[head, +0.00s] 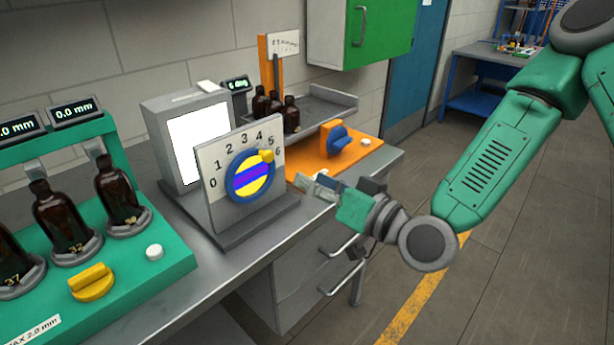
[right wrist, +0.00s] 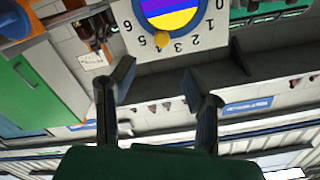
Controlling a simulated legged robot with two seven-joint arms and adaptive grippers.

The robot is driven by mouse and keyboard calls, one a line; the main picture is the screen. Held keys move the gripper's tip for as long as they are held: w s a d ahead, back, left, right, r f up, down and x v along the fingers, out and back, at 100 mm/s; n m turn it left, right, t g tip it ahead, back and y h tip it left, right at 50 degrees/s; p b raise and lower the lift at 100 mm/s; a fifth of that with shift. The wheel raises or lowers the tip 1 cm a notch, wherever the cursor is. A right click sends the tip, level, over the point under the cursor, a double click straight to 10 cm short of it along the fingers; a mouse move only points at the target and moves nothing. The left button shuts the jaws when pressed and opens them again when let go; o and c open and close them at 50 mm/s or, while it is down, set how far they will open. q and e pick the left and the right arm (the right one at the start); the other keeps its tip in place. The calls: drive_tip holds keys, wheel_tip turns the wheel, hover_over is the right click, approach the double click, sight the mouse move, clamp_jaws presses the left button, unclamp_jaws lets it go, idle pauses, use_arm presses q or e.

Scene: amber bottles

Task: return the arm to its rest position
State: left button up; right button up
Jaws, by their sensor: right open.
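My right arm (head: 500,160) comes in from the right in the head view, with its elbow high and its forearm reaching toward the bench. My right gripper (head: 318,186) is open and empty, in front of the bench edge and to the right of the numbered dial panel (head: 212,168). In the right wrist view, the two dark fingers of my right gripper (right wrist: 160,75) are spread apart with nothing between them. The round dial (head: 250,177) has a blue rim, a striped face and a yellow knob near 5 and 6. The dial shows upside down in the wrist view (right wrist: 172,14). My left gripper is out of view.
Several amber bottles (head: 62,222) stand on a green rig (head: 150,262) at the left, with a yellow knob (head: 92,282). More bottles (head: 291,115) stand at the back near an orange base (head: 350,152) with a blue knob (head: 340,138). Floor at right is open.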

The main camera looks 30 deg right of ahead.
idle(0.4)
drive_tip(key=s+a+f+n+g+h+b, duration=0.1)
drive_tip(key=s+f+g, duration=0.3)
drive_tip(key=f, duration=0.6)
drive_tip(key=s+a+f+n+g+b, duration=0.1)
drive_tip(key=s+f+g, duration=0.35)
drive_tip(key=f, duration=0.65)
drive_tip(key=s+d+f+g+h+b, duration=0.1)
drive_tip(key=s+d+f+g+h, duration=0.1)
drive_tip(key=s+f, duration=0.5)
drive_tip(key=s+d+f+g+h+b, duration=0.1)
drive_tip(key=s+d+f+g+h, duration=0.2)
drive_tip(key=s+f+g, duration=0.3)
drive_tip(key=s+d+f, duration=0.1)
drive_tip(key=s+f, duration=0.1)
drive_tip(key=s, duration=0.3)
drive_tip(key=shift+d, duration=0.4)
drive_tip(key=shift+f, duration=0.1)
drive_tip(key=shift+w, duration=0.15)
